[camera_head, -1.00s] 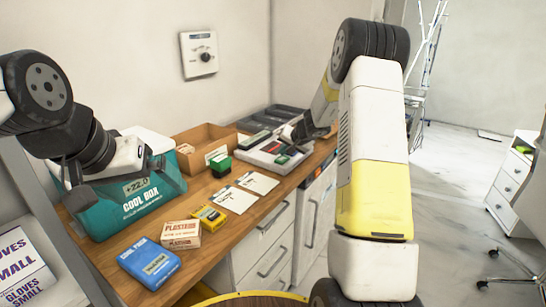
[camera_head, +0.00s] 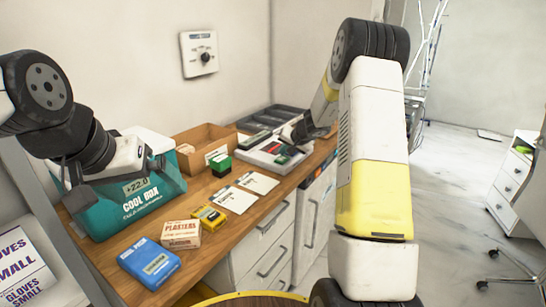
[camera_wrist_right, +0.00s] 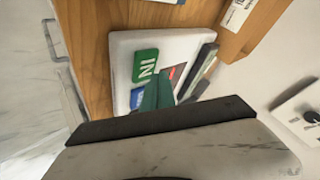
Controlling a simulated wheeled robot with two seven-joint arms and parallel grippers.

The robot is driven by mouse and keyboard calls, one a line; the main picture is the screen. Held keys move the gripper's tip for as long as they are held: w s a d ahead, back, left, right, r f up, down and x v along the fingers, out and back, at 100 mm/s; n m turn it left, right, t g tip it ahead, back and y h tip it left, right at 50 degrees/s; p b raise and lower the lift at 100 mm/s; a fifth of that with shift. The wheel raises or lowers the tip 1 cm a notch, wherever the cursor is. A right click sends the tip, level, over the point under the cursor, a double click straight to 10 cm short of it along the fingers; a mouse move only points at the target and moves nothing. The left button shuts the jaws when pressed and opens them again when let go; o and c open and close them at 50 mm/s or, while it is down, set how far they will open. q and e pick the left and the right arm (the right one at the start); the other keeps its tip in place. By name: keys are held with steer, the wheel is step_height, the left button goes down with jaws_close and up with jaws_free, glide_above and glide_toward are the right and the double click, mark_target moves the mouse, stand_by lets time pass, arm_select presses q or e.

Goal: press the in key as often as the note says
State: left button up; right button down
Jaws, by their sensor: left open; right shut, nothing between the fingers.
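The white key unit (camera_head: 250,155) stands at the back of the wooden desk. Its green IN key (camera_wrist_right: 146,65) reads clearly in the right wrist view; a blue key (camera_wrist_right: 137,98) beside it is partly hidden. My right gripper (camera_wrist_right: 163,82) is shut and empty, its narrow fingers over the unit beside the IN key. I cannot tell whether they touch it. Two white paper cards (camera_head: 232,199) (camera_head: 258,182) lie on the desk; their writing is too small to read. My left gripper (camera_head: 156,165) is open and empty in front of the teal cool box (camera_head: 150,197).
A cardboard box (camera_head: 205,138), a green block (camera_head: 221,166), a plasters box (camera_head: 181,234), a yellow box (camera_head: 209,217) and a blue box (camera_head: 149,263) stand on the desk. A dark tray (camera_head: 288,115) is behind the unit. A dial box (camera_head: 199,54) hangs on the wall.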

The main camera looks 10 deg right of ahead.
mark_target(283, 160)
stand_by(0.4)
steer(key=shift+f, duration=0.4)
steer(key=shift+f, duration=0.55)
stand_by(0.7)
steer(key=shift+r, duration=0.95)
steer(key=shift+r, duration=0.1)
steer(key=shift+r, duration=2.4)
stand_by(0.6)
